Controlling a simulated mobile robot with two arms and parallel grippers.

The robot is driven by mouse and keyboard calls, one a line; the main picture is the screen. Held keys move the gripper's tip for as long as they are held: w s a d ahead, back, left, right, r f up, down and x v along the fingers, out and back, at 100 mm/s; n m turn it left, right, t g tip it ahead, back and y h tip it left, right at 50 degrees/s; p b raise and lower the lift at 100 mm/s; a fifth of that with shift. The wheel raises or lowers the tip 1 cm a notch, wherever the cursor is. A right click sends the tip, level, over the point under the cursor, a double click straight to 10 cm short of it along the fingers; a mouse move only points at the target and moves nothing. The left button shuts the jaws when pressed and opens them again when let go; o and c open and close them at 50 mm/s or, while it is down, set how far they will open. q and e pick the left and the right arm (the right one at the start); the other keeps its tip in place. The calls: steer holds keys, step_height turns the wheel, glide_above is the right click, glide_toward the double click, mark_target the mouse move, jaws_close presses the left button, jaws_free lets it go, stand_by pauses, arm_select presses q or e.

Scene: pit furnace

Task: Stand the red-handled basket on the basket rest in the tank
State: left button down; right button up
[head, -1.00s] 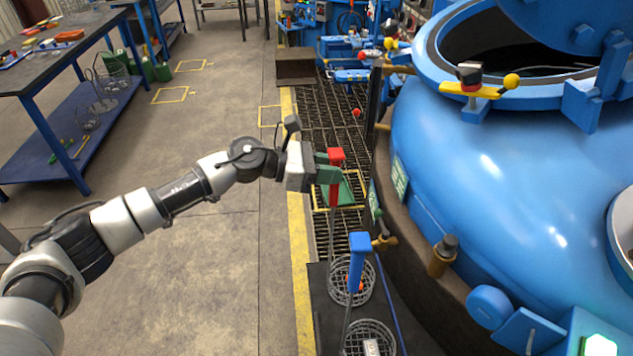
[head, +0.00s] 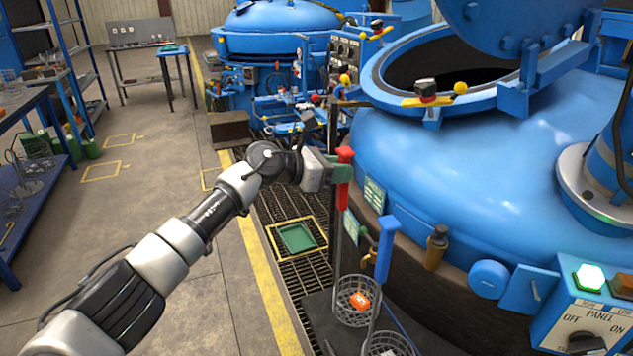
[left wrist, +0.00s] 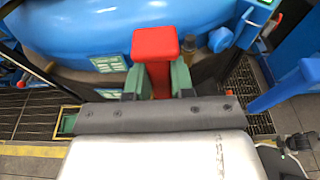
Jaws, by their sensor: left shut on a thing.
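My left gripper (head: 343,172) is shut on the red handle (head: 345,158) of the red-handled basket. The handle stands upright between green fingers in the left wrist view (left wrist: 156,48). A thin rod runs down from it toward a wire basket (head: 352,308) with an orange piece inside, low on a dark stand. I cannot tell whether this basket touches the stand. A large blue vessel (head: 470,150) with a dark open mouth stands to the right. No basket rest can be made out; I cannot tell which thing is the tank. My right gripper is out of view.
A blue-handled basket (head: 386,250) stands close in front of the held one. A control panel (head: 585,325) is at lower right. A yellow-framed green square (head: 297,237) lies in the floor grating.

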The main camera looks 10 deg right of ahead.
arm_select(q)
steer(key=shift+r, duration=0.3)
steer(key=f+p+v, duration=0.2)
steer(key=p+v, duration=0.2)
steer(key=v, duration=0.5)
steer(key=a+f+p+v, duration=0.1)
steer(key=p+v, duration=0.3)
steer(key=v, duration=0.6)
steer(key=f+p+v, duration=0.2)
steer(key=p+v, duration=0.3)
steer(key=v, duration=0.5)
steer(key=shift+s+a+f, duration=0.3)
steer(key=shift+a, duration=0.15)
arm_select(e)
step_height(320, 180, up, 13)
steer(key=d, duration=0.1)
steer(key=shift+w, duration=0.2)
